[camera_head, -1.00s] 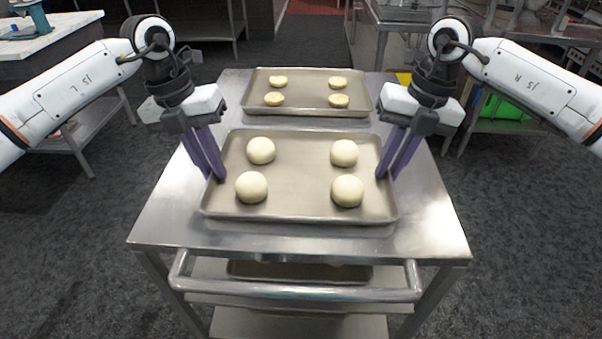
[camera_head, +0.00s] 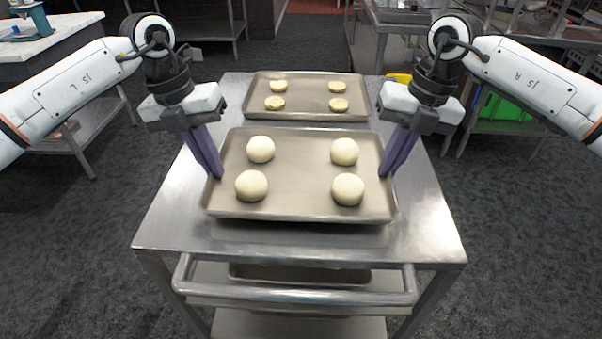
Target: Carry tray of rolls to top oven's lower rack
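The near tray (camera_head: 300,205) is a metal sheet pan with round pale rolls (camera_head: 251,186) spaced toward its corners. It is level over the front part of the steel cart top; I cannot tell whether it still touches the surface. My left gripper (camera_head: 216,172) is shut on the tray's left rim. My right gripper (camera_head: 386,172) is shut on its right rim. Both point down, and the fingers hide small parts of the rim. No oven or rack can be made out in view.
A second tray (camera_head: 306,113) with flatter pale pieces sits behind on the steel cart (camera_head: 420,235). The cart has a front handle bar (camera_head: 296,294) and lower shelves with another tray. A white-topped table stands left, steel tables right. Dark floor is open on both sides.

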